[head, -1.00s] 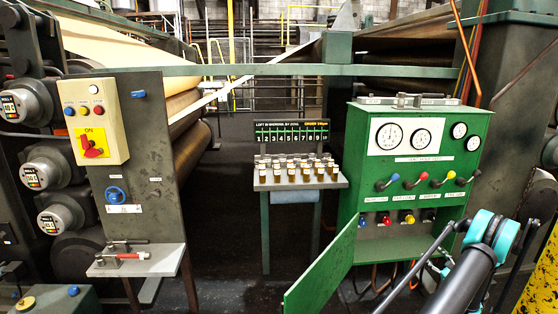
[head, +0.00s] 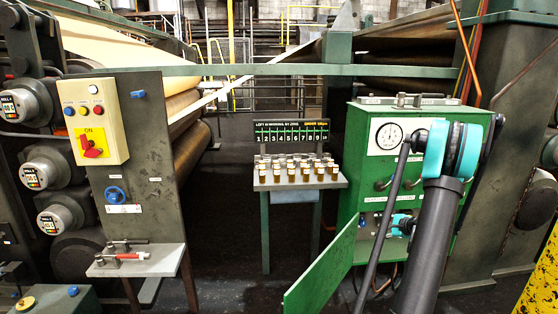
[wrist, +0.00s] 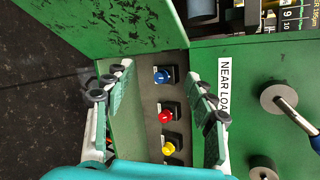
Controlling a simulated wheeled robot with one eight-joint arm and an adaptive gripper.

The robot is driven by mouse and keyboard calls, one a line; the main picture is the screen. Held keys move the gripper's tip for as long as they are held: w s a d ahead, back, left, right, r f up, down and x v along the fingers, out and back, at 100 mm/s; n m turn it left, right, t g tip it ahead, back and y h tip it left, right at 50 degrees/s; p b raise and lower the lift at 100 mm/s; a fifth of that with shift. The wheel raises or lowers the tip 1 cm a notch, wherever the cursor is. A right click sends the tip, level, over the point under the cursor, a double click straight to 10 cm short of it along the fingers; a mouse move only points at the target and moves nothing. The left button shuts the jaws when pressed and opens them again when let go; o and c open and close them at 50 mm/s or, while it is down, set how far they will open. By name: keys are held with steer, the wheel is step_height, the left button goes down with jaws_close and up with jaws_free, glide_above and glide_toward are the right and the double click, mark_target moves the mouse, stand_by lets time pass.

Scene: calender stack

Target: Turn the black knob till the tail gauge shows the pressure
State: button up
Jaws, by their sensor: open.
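In the wrist view my gripper (wrist: 158,104) is open, its two fingers spread on either side of a recessed row of knobs. Between them a blue knob (wrist: 162,77), a red knob (wrist: 165,117) and a yellow knob (wrist: 169,148) show. No black knob can be made out; my gripper body covers the view below the yellow one. In the head view the green cabinet (head: 346,200) carries a large round gauge (head: 389,136). My arm hides the cabinet's other gauges and most of its knobs, so the tail gauge is not visible.
The cabinet's open green door (head: 320,272) juts out low at the front. Levers stick out above the knobs, one (wrist: 283,103) right of my gripper in the wrist view. A small table (head: 338,183) with several jars stands left of the cabinet.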

steer(key=s+a+r+n+g+h, duration=0.1)
steer(key=s+a+r+n+g, duration=0.15)
steer(key=s+a+n, duration=0.45)
steer(key=s+a+r+n+g, duration=0.25)
steer(key=s+a, duration=0.55)
steer(key=a, duration=0.4)
steer(key=s+a+f+n+g+h, duration=0.1)
steer(key=s+n, duration=0.3)
steer(key=s, duration=0.7)
steer(key=s+a+f+n+h, duration=0.1)
steer(key=s+n, duration=0.4)
steer(key=s, duration=0.6)
steer(key=shift+s+a+g+h, duration=0.4)
steer(key=shift+a+h, duration=0.5)
steer(key=shift+a, duration=0.2)
steer(key=shift+w, duration=0.1)
